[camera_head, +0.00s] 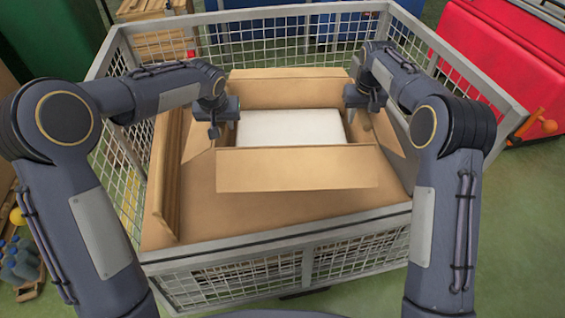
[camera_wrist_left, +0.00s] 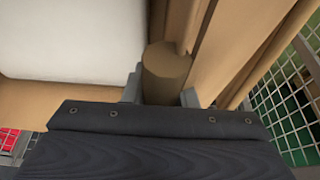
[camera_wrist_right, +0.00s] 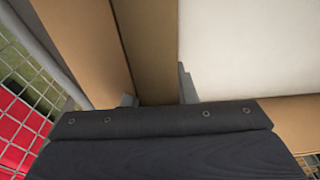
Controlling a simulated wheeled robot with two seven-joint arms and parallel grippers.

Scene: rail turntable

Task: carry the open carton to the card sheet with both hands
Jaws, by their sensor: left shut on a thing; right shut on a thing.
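The open carton (camera_head: 297,170) is brown cardboard with its flaps folded outward, and a white block (camera_head: 290,127) lies inside it. It is within a wire mesh cage, over a flat brown card surface (camera_head: 200,208) that looks like the card sheet; I cannot tell if they touch. My left gripper (camera_head: 224,122) is shut on the carton's left side; in the left wrist view a rounded brown part (camera_wrist_left: 165,75) is between its fingers. My right gripper (camera_head: 364,104) is shut on the right side; in the right wrist view the carton wall (camera_wrist_right: 152,55) runs between its fingers.
The mesh cage (camera_head: 300,235) surrounds the carton, its rim close to both arms. A brown upright board (camera_head: 168,185) stands along its left inside. A red container (camera_head: 500,60) is at the right, blue bins (camera_head: 340,25) behind, bottles (camera_head: 20,262) at lower left.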

